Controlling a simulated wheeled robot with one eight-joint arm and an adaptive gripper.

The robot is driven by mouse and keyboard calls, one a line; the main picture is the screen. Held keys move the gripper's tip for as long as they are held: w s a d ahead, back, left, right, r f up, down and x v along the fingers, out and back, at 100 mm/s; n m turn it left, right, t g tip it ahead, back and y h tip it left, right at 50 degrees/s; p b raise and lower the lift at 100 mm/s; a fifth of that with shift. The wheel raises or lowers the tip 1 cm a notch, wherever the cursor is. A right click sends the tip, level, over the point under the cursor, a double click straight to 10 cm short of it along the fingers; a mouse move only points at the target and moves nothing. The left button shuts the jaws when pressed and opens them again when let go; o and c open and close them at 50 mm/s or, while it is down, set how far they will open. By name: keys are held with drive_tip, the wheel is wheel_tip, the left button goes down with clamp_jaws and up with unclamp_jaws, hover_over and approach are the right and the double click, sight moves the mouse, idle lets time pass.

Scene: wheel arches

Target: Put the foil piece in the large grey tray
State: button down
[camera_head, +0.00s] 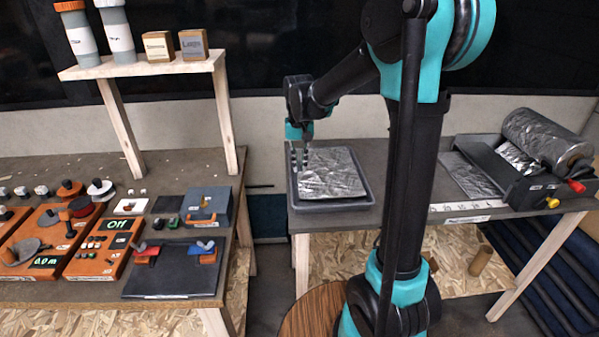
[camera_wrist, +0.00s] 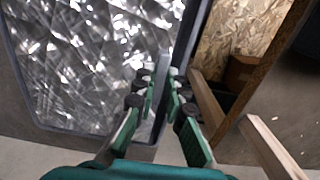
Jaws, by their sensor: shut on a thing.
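The foil piece (camera_head: 331,174) is a crinkled silver sheet lying flat inside the large grey tray (camera_head: 346,204), on the right-hand bench. In the wrist view the foil (camera_wrist: 95,60) fills much of the tray, inside its rim (camera_wrist: 60,131). My gripper (camera_head: 299,162) points down at the tray's left side. In the wrist view my gripper's fingers (camera_wrist: 162,85) straddle the tray's side wall and appear shut on it, with one finger on the foil side and one outside. The exact contact at the fingertips is small and hard to see.
A foil roll (camera_head: 545,140) sits in a dark dispenser (camera_head: 525,187) at the right, with another foil sheet (camera_head: 470,175) beside it. The left bench (camera_head: 190,287) holds several devices under a wooden shelf (camera_head: 145,66). A gap separates the benches.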

drive_tip(key=shift+f, duration=1.65)
drive_tip(key=c, duration=1.9)
unclamp_jaws()
drive_tip(key=shift+f, duration=0.1)
drive_tip(key=shift+o, duration=0.2)
wheel_tip(320, 180, up, 12)
